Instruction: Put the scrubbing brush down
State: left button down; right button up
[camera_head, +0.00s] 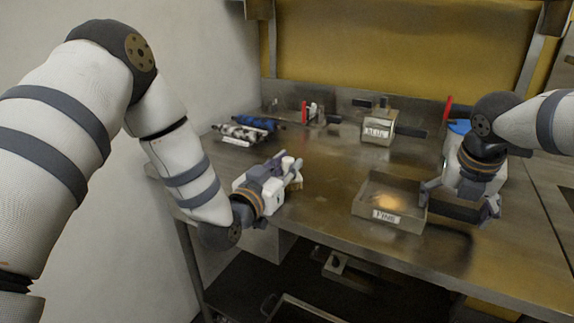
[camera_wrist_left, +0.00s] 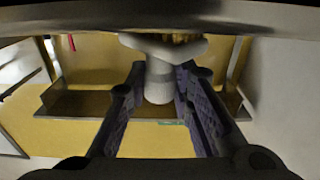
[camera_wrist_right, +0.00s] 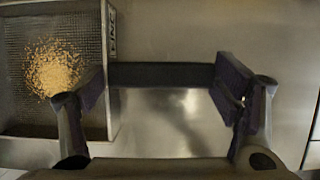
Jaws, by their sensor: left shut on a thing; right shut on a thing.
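The scrubbing brush (camera_wrist_left: 160,75) has a pale cross-shaped body with a rounded grey handle end, and some tan bristle shows at the top of the left wrist view. My left gripper (camera_head: 288,172) is shut on it, above the left front part of the bench. The tan bristle part (camera_head: 296,185) shows beside the fingers in the head view. My right gripper (camera_head: 460,200) is shut on the dark handle (camera_wrist_right: 160,75) of a mesh tray labelled FINE (camera_head: 388,214). The tray holds a small heap of tan crumbs (camera_wrist_right: 53,67).
The steel bench (camera_head: 320,200) is clear between the left gripper and the tray. Behind stand a labelled box with a dark handle (camera_head: 378,130), a patterned roll (camera_head: 240,133), a blue roll (camera_head: 257,123) and a red upright piece (camera_head: 304,111). A blue-topped item (camera_head: 459,127) stands behind the right gripper.

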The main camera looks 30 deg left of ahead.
pick_arm(q)
jog(key=c, duration=1.4)
grip_release()
jog(key=shift+s+r, duration=0.1)
jog(key=shift+s, duration=0.25)
jog(key=s, duration=1.1)
jog(key=s+d+f+g, duration=0.2)
jog(key=s+f+g, duration=0.1)
jog(key=f, duration=0.4)
jog(key=s+d+f+g+h, duration=0.1)
jog(key=s+f+g, duration=0.2)
jog(key=f, duration=0.3)
jog(key=s+d+f+g, duration=0.2)
jog(key=s+f+g, duration=0.1)
jog(key=f, duration=0.4)
jog(key=s+f+g, duration=0.3)
jog(key=s, duration=0.5)
jog(key=s+d+f+g, duration=0.1)
jog(key=s+f+g, duration=0.2)
jog(key=s, duration=0.4)
jog(key=s+f+g+y, duration=0.1)
jog(key=s+f+g, duration=0.3)
jog(key=s, duration=0.4)
jog(key=shift+s+d+f+g, duration=0.1)
jog(key=shift+s+d+g, duration=0.1)
jog(key=shift+s+g, duration=0.1)
